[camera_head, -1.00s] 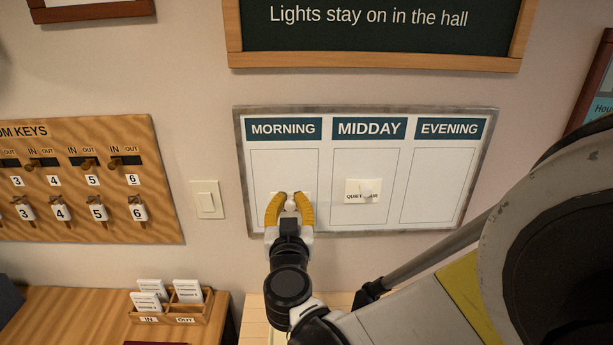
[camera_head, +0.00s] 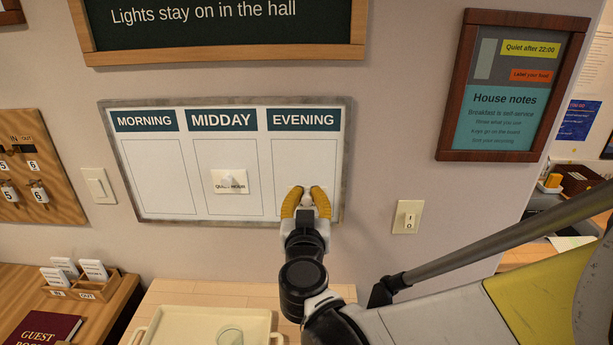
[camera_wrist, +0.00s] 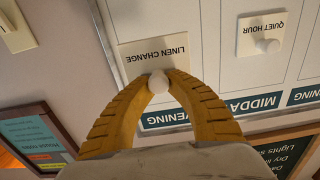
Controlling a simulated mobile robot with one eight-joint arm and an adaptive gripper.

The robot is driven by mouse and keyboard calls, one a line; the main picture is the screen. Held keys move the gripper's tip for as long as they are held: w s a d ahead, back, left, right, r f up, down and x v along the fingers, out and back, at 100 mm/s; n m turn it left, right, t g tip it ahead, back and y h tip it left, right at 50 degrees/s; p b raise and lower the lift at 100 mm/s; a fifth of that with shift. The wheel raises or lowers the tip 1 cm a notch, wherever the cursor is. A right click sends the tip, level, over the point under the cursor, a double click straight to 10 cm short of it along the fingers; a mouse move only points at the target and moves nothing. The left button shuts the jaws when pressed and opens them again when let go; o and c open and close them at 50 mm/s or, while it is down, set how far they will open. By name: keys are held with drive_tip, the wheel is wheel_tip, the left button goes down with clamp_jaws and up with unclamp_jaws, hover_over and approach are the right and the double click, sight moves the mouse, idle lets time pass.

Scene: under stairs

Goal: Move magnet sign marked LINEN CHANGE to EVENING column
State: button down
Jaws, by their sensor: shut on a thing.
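The board (camera_head: 345,160) has MORNING, MIDDAY and EVENING columns. My gripper (camera_head: 306,190) is in front of the lower part of the EVENING column (camera_head: 303,160). In the wrist view my gripper (camera_wrist: 158,92) is shut on the white knob of the magnet sign marked LINEN CHANGE (camera_wrist: 142,57), which appears upside down there. The sign overlaps the EVENING column in that view; whether it touches the board I cannot tell. In the head view the sign is mostly hidden behind my fingers. The QUIET HOUR sign (camera_wrist: 262,32) is in the MIDDAY column, also in the head view (camera_head: 222,186).
A light switch (camera_head: 407,217) is right of the board, another (camera_head: 98,186) left of it. A framed house notes board (camera_head: 512,85) hangs at the upper right, a chalkboard (camera_head: 220,53) above. Below are a tray (camera_head: 170,318) and a card holder (camera_head: 100,288).

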sight(304, 173)
drive_tip(key=shift+w+a, duration=0.4)
drive_tip(key=shift+w, duration=2.6)
drive_tip(key=shift+w+f+b, duration=0.1)
drive_tip(key=shift+w+b, duration=0.1)
drive_tip(key=shift+b, duration=0.1)
drive_tip(key=c, duration=2)
unclamp_jaws()
clamp_jaws()
drive_tip(key=shift+w+d, duration=0.1)
drive_tip(key=shift+w, duration=0.3)
